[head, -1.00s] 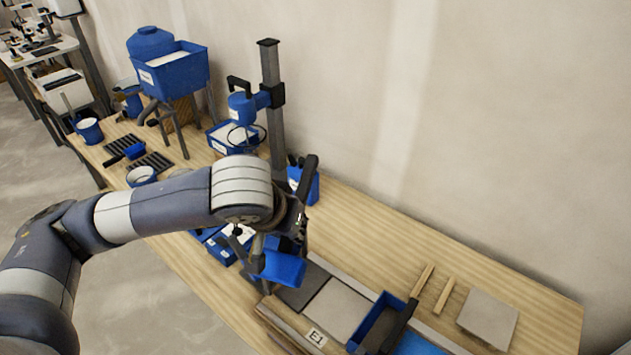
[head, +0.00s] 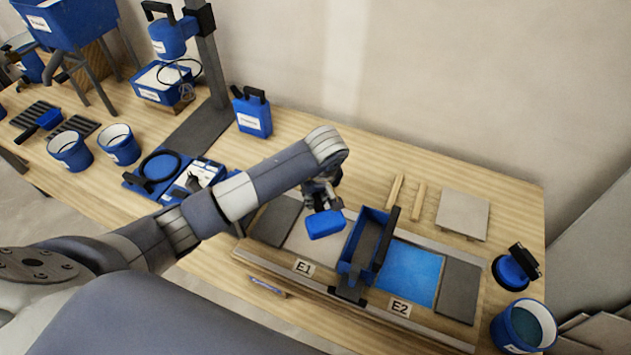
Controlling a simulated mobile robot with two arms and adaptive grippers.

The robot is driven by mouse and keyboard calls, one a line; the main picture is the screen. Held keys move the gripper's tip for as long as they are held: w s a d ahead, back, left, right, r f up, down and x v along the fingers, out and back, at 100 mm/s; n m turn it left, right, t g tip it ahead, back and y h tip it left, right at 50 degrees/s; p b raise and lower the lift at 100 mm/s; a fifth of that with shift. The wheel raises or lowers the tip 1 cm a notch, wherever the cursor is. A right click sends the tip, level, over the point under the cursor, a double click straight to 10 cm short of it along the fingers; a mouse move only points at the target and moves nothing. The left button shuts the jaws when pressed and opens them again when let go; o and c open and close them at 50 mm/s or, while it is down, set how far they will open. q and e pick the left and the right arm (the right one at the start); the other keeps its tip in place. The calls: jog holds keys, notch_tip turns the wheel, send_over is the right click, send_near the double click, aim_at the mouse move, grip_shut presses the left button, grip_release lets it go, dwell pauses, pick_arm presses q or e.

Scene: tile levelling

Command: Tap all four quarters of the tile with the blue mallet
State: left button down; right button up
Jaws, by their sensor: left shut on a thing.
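My left gripper (head: 321,196) is shut on the blue mallet, mostly hidden behind my wrist. I cannot tell whether the head touches the tile. The tile lies in the long frame, between a dark grey slab (head: 276,221) and a blue open-topped box (head: 358,262) that straddles the frame. My right gripper is not in view.
A bright blue area (head: 412,272) at E2 and another dark slab (head: 457,290) fill the frame's right part. Two wooden strips (head: 418,201) and a loose light tile (head: 462,213) lie behind. A bucket (head: 523,326) and a blue suction cup (head: 514,270) stand right.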

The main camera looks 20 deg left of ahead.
pick_arm(q)
jog(key=shift+f, duration=0.45)
notch_tip(320, 180, down, 6)
jog(key=b, duration=0.5)
jog(key=shift+f+b, duration=0.2)
jog(key=shift+b, duration=0.1)
jog(key=shift+f+b, duration=0.5)
jog(key=shift+f, duration=0.05)
notch_tip(320, 180, up, 5)
jog(key=p, duration=0.4)
jog(key=shift+f, duration=0.15)
jog(key=shift+f, duration=0.15)
